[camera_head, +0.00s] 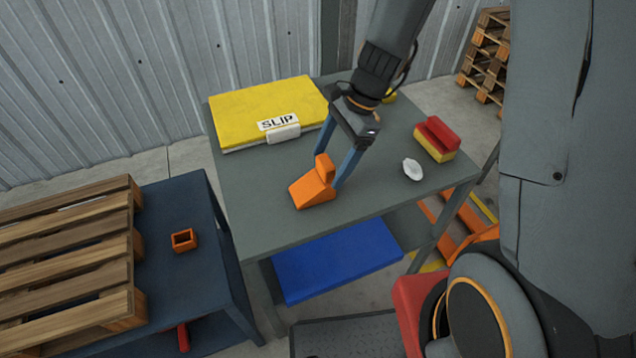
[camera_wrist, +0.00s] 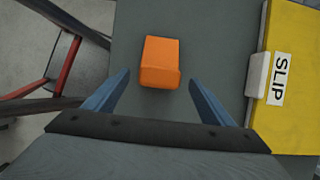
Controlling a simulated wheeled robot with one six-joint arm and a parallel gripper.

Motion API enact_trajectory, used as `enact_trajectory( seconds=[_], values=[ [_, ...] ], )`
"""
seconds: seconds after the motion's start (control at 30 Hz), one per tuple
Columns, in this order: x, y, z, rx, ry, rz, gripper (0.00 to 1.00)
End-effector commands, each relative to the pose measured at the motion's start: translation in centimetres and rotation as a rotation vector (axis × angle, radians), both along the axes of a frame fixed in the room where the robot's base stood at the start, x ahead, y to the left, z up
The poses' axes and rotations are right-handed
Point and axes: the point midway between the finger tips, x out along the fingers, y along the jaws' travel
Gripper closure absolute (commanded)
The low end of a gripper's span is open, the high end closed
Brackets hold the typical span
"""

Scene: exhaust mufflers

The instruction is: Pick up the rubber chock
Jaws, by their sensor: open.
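The orange rubber chock (camera_head: 312,190) is a wedge with an upright block at its thick end. It rests on the grey-green table (camera_head: 268,196) near the front middle. My gripper (camera_head: 329,175) reaches down over it, with its two blue fingers apart at the chock's raised end. In the wrist view the chock (camera_wrist: 160,63) lies ahead, centred between the open fingers of my gripper (camera_wrist: 162,85), with a gap on each side. Nothing is held. In the head view the fingers partly overlap the chock's outline, so contact is hard to tell there.
A yellow slab with a SLIP label (camera_head: 262,108) lies at the table's back left. A red and yellow block (camera_head: 437,138) and a white oval object (camera_head: 412,170) are to the right. A blue panel (camera_head: 335,262) is on the lower shelf. A wooden pallet (camera_head: 75,255) is at left.

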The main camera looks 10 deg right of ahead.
Motion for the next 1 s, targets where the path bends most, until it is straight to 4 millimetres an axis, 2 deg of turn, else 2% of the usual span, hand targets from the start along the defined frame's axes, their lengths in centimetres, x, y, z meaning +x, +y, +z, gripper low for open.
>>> enact_trajectory(
  seconds=[0.53, 0.87, 0.9, 1.0],
  values=[
    [-1.0, 2.6, -5.2, -0.002, 0.002, 0.003, 0.23],
    [-1.0, 2.8, -6.0, -0.002, -0.002, 0.003, 0.23],
    [-1.0, 2.8, -6.0, -0.002, -0.002, 0.003, 0.25],
    [-1.0, 2.8, -5.9, -0.002, -0.002, 0.003, 0.42]
  ],
)
